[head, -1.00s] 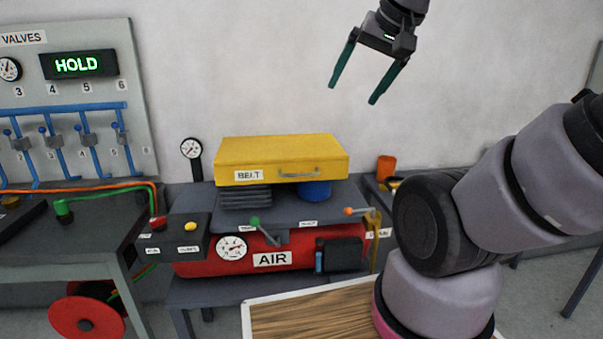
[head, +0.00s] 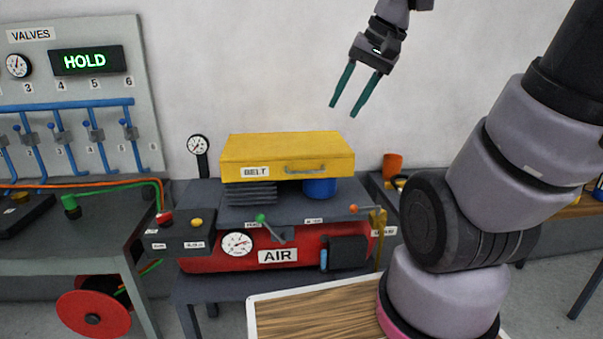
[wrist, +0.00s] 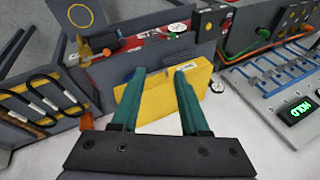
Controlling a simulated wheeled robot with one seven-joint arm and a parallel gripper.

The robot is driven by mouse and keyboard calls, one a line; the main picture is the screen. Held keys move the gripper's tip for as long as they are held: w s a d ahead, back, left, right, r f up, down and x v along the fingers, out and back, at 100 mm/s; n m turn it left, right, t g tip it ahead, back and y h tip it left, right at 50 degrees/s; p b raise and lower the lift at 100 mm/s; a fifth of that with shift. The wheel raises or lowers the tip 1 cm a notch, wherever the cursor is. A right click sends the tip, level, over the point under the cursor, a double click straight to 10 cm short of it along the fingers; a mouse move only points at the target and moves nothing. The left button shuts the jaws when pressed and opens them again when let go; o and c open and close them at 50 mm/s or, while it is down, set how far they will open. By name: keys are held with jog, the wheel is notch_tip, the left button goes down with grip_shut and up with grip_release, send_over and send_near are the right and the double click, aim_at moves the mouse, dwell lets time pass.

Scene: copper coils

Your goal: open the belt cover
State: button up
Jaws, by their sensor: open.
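My gripper (head: 344,111) is open and empty, in the air above and to the right of the cover, fingers pointing down. In the wrist view the yellow cover (wrist: 160,106) shows between and beyond the two green fingers (wrist: 155,72), apart from them. The handle is too small to make out clearly there.
A valve panel reading "HOLD" (head: 85,60) stands at the left. A gauge (head: 198,145) rises beside the cover's left end. An orange cup (head: 392,164) is to its right. A wooden-topped surface (head: 320,318) lies in front. The space above the cover is clear.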

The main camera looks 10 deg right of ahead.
jog(key=w+f+m+g+y, duration=0.25)
jog(key=w+f+y, duration=0.35)
jog(key=w+f, duration=0.5)
jog(key=m+t+y, duration=0.5)
send_near(309, 172)
jog(key=a, duration=0.1)
jog(key=x, duration=1.1)
jog(key=shift+w, duration=0.25)
grip_shut()
